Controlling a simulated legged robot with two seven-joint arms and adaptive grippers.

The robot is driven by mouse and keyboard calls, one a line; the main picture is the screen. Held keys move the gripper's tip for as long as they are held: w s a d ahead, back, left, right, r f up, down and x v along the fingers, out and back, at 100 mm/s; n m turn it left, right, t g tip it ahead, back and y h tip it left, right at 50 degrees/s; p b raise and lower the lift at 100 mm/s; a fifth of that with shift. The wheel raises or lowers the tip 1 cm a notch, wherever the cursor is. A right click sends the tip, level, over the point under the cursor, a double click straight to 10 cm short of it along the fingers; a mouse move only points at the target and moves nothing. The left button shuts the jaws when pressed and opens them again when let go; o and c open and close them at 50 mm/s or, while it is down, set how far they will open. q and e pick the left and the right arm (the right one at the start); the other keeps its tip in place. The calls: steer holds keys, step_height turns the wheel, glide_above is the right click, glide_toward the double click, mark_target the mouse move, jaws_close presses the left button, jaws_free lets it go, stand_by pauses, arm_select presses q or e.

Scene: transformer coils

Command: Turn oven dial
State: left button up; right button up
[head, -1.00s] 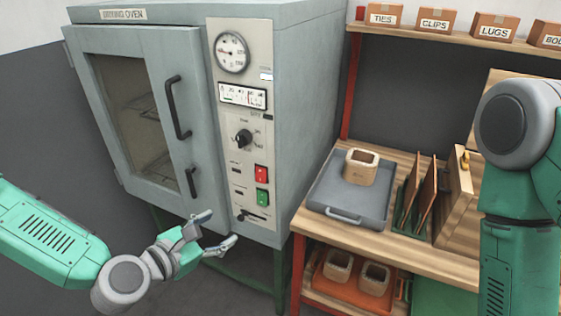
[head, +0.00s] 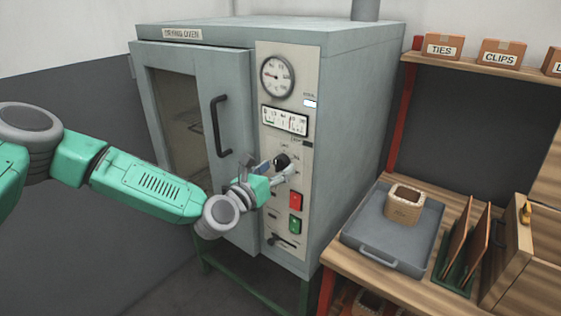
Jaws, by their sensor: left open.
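The drying oven (head: 350,130) is a grey cabinet with a pale control panel on its front right side. The black dial (head: 282,161) sits mid-panel, below a round gauge (head: 277,77) and a rectangular meter (head: 285,120). My left gripper (head: 277,170) is at the dial, its fingers open on either side of it. I cannot tell whether the fingers touch the dial. The gripper hides part of the dial and its markings. My right gripper is not in view.
Red (head: 296,201) and green (head: 295,226) buttons lie just below the dial. The oven door handle (head: 220,126) stands out to the left.

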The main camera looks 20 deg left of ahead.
mark_target(280, 163)
arm_select(q)
steer(key=shift+x, duration=1.05)
steer(key=shift+w, duration=0.2)
steer(key=shift+w+a+f, duration=0.15)
steer(key=shift+a, duration=0.9)
steer(key=shift+c, duration=0.7)
steer(key=shift+d, duration=0.2)
steer(key=c, duration=0.7)
steer(key=shift+d, duration=0.35)
steer(key=c, duration=0.3)
steer(key=shift+d, duration=0.25)
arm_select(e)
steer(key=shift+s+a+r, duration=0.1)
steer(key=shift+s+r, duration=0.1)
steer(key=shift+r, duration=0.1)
